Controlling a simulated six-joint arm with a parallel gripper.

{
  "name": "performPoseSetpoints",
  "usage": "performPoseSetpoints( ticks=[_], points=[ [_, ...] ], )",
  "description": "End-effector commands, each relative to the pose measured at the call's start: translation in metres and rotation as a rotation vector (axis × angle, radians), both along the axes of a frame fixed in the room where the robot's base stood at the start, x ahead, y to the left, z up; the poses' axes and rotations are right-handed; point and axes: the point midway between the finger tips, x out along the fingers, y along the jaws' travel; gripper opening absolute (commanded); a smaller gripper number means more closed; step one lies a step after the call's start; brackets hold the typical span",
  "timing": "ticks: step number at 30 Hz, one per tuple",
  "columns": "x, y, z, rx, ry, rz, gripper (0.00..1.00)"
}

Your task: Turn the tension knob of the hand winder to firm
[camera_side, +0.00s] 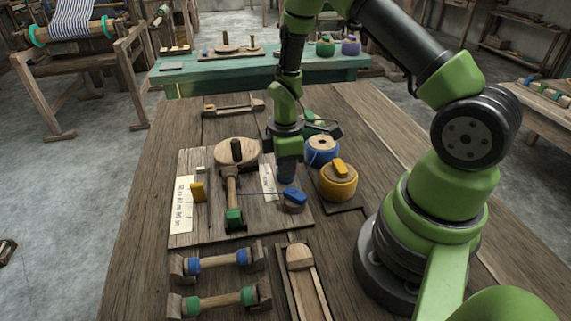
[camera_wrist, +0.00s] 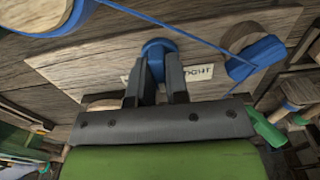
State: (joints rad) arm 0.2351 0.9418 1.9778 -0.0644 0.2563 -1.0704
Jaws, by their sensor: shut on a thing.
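The hand winder board (camera_side: 240,225) lies on the wooden table with a round wooden wheel (camera_side: 228,153) and a green-ended handle (camera_side: 234,217). My gripper (camera_side: 286,176) points straight down over the board's right part. In the wrist view my gripper (camera_wrist: 160,72) has its two fingers closed on a small blue knob (camera_wrist: 158,47). A pale printed label (camera_wrist: 200,72) lies right behind the knob; its end reads like "IGHT" and the fingers hide the rest. That label also shows in the side view (camera_side: 268,182). The knob's pointing direction is hidden by the fingers.
A blue-topped wooden piece (camera_side: 294,199) stands close to my gripper, with a blue thread (camera_wrist: 185,35) running to it. A blue spool (camera_side: 322,150) and a yellow spool (camera_side: 338,181) stand to the right.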

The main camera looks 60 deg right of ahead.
Motion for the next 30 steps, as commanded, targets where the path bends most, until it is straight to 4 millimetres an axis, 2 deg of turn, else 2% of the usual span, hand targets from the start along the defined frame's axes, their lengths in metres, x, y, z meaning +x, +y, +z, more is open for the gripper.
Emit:
performPoseSetpoints(
  ticks=[14,15,18,26,30],
  points=[
    [-0.001,0.000,0.001,0.001,0.002,0.013,0.00],
    [-0.001,0.000,0.001,0.001,0.002,0.013,0.19],
    [-0.001,0.000,0.001,0.000,0.001,0.013,0.40],
    [0.000,0.000,0.001,0.000,0.000,0.014,0.40],
    [0.001,0.000,0.010,-0.001,-0.004,0.014,0.40]
  ],
)
